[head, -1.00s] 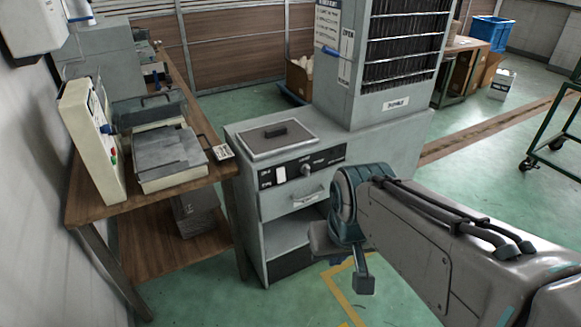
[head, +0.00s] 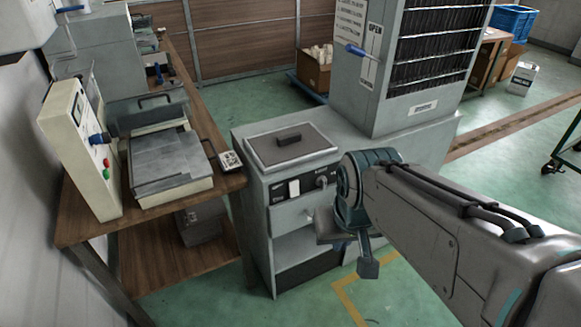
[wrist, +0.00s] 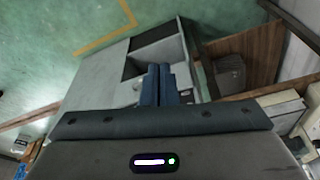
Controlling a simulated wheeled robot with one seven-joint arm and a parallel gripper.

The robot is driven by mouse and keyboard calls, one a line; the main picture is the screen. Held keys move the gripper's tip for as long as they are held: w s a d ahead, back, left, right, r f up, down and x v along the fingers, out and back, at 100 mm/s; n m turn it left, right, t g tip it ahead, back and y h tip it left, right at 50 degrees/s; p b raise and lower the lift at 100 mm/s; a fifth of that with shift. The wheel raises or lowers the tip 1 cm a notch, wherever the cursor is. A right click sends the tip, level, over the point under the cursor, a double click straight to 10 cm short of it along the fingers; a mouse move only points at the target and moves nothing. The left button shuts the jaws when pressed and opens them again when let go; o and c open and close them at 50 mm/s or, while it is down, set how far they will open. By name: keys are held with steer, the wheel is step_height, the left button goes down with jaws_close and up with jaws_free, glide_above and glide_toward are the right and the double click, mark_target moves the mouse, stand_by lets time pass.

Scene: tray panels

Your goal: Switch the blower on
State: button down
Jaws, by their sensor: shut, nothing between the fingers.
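A grey cabinet machine (head: 255,215) stands in the middle of the head view. Its dark front panel carries a white rocker switch (head: 294,188) and a round knob (head: 321,181). I cannot read whether the switch is on or off, nor which label names the blower. My arm covers the panel's right end. In the wrist view, my gripper (wrist: 159,72) is shut and empty, its blue fingers pointing at the cabinet front. The panel controls cannot be made out there.
A tall louvred unit (head: 432,55) with a blue-handled lever (head: 358,50) rises behind the panel. A wooden bench (head: 85,220) with a cream control box (head: 80,150) and a tray machine (head: 165,160) stands left. Green floor in front is clear.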

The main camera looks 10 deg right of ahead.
mark_target(297, 196)
steer(key=w+d+f+n+t+h+b, duration=0.1)
steer(key=w+d+f+n+t+b, duration=0.25)
steer(key=w+f+b, duration=0.4)
steer(key=w+d+f+n+t+h+b, duration=0.1)
steer(key=w+d+f+n+t+b, duration=0.25)
steer(key=w+f+n+b, duration=0.35)
steer(key=w+a+f+n+t+y+b, duration=0.2)
steer(key=w+f+n+t+y+b, duration=0.3)
steer(key=f+n+b, duration=0.5)
steer(key=w+n+y+b, duration=0.1)
steer(key=w+y+b, duration=0.1)
steer(key=b, duration=0.3)
steer(key=shift+w+a+f, duration=0.25)
steer(key=shift+w+a, duration=0.05)
steer(key=shift+w, duration=0.3)
steer(key=b+x, duration=0.1)
steer(key=x, duration=0.3)
steer(key=b+x, duration=0.1)
steer(key=x, duration=0.4)
steer(key=b+x, duration=0.1)
steer(key=x, duration=0.4)
steer(key=shift+w+r, duration=0.1)
steer(key=shift+r, duration=0.15)
